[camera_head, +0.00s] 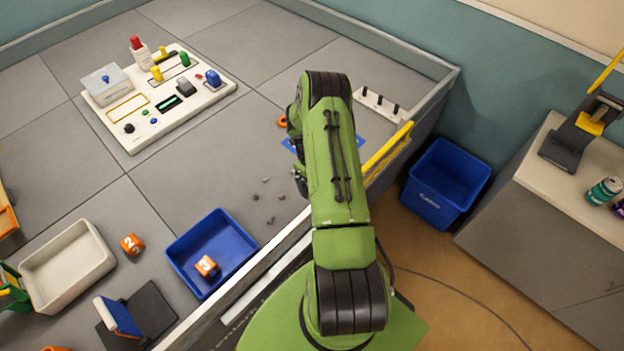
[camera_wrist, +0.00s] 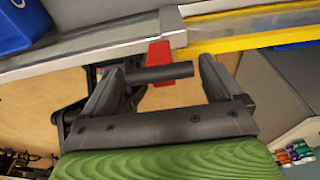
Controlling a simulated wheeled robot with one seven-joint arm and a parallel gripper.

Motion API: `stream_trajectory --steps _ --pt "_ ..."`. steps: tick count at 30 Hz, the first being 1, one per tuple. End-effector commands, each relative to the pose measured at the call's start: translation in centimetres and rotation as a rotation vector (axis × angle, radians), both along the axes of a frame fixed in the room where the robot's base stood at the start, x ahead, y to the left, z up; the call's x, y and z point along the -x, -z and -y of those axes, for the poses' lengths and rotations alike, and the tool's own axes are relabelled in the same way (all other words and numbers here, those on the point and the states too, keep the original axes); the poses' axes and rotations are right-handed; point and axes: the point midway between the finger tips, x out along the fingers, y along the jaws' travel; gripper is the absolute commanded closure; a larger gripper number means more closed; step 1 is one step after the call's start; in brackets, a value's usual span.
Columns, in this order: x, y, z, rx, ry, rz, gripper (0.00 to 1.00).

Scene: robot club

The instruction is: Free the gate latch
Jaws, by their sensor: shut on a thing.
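The gate is a yellow bar (camera_head: 388,150) in the table's rim, just right of my arm in the head view. It also shows in the wrist view (camera_wrist: 255,40), meeting the grey rim. The latch has a red piece (camera_wrist: 158,52) at that joint and a dark round bar (camera_wrist: 163,73) in front of it. My gripper (camera_wrist: 162,66) is shut on the latch, with the dark bar lying between its fingers. A thin gap seems to show at the bar's right end. My arm hides the gripper and latch in the head view.
A blue bin (camera_head: 445,184) stands on the floor right of the gate, near a grey cabinet (camera_head: 545,225). On the table are a switch board (camera_head: 200,100), a blue tray (camera_head: 180,262) holding an orange cube, and a white tray (camera_head: 100,236). Small dark bits lie left of my arm.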

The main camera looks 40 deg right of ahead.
Motion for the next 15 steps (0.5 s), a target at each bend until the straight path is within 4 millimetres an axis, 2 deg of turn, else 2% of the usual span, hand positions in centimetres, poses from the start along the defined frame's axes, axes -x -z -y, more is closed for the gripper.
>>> stream_trajectory --steps 11,12,13,15 --pt "0.05 0.1 -0.01 0.0 -0.002 -0.004 0.62" --pt "0.05 0.11 -0.02 0.0 -0.003 -0.004 0.06" --pt "0.06 0.11 -0.03 0.0 -0.003 -0.004 0.01" --pt "0.06 0.11 -0.04 -0.001 -0.003 -0.004 0.0"
